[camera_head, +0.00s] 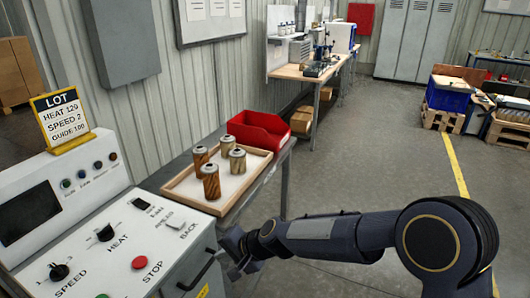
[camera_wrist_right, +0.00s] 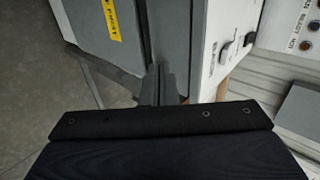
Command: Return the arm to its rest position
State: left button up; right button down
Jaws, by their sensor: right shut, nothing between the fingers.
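My right arm reaches in from the right in the head view. Its gripper (camera_head: 236,252) is at the right side of the control console (camera_head: 150,248), close to the dark handle on the console's side. In the right wrist view the gripper (camera_wrist_right: 160,86) has its fingers together with nothing between them, in front of the console's white and grey housing (camera_wrist_right: 190,30). I cannot tell whether it touches the console. My left gripper is not in view.
Several filter cartridges (camera_head: 211,181) stand upright in a wooden tray (camera_head: 178,196) behind the console. A red bin (camera_head: 258,131) is beyond it. The console has knobs, a red stop button (camera_head: 139,262) and a yellow LOT sign (camera_head: 63,118). Open floor (camera_head: 350,170) lies to the right.

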jog(key=s+d+r+n, duration=0.1)
jog(key=s+d+r, duration=0.1)
jog(key=d+r, duration=0.35)
jog(key=s+d+r+t+h, duration=0.1)
jog(key=s+d+r, duration=0.1)
jog(key=d, duration=0.6)
jog(key=s+d+r+n, duration=0.1)
jog(key=s+d+r, duration=0.15)
jog(key=d, duration=0.45)
jog(key=s+d+f+t+h, duration=0.1)
jog(key=s+d+h, duration=0.3)
jog(key=s+d, duration=1.1)
jog(key=s+f, duration=0.1)
jog(key=s, duration=0.2)
jog(key=shift+s+d+f, duration=0.15)
jog(key=shift+d+f, duration=0.05)
jog(key=shift+d, duration=0.05)
